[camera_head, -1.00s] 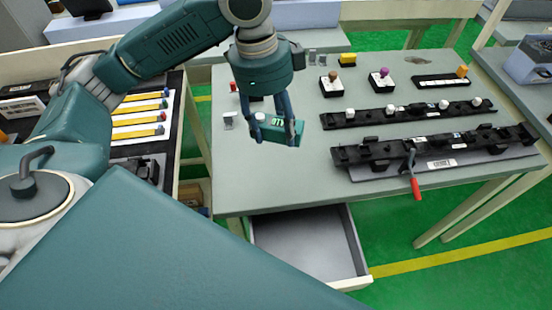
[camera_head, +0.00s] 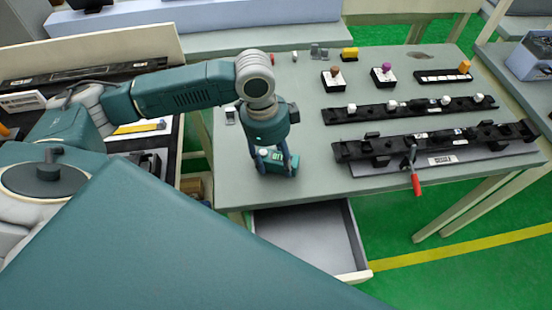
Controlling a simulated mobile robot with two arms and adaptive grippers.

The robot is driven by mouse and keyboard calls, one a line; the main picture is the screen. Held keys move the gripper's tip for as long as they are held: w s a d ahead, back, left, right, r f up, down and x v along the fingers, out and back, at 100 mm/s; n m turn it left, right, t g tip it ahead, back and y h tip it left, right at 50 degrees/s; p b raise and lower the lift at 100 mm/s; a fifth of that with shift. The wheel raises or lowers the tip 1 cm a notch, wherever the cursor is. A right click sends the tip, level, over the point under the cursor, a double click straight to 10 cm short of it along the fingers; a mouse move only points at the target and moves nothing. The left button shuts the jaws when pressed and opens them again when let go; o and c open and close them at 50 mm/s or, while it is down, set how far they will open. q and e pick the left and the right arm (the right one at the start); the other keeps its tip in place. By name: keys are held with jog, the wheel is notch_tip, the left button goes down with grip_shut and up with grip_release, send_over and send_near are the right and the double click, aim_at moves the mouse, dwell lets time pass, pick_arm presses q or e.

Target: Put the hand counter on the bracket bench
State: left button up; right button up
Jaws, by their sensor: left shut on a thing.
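The hand counter (camera_head: 279,168) is a small green block with a light display showing digits. My left gripper (camera_head: 276,165) points down and is shut on it, with a finger on either side. The counter is low over, or resting on, the left front part of the grey-green bench (camera_head: 310,182); I cannot tell whether it touches the top. My right gripper is not in view.
Black clip fixtures (camera_head: 430,146) with a red-handled clamp (camera_head: 416,183) lie to the right on the bench. Small knob blocks (camera_head: 333,79) stand behind. An open, empty drawer (camera_head: 305,240) sticks out below the front edge. Clear bench top lies between counter and fixtures.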

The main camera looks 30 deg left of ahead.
aim_at(269, 159)
pick_arm(q)
jog(key=shift+f, duration=0.1)
jog(key=o, duration=1.2)
jog(key=shift+o, duration=0.2)
notch_tip(269, 159, up, 12)
jog(key=a+b, duration=0.1)
jog(key=shift+s+a, duration=0.25)
jog(key=shift+a, duration=0.1)
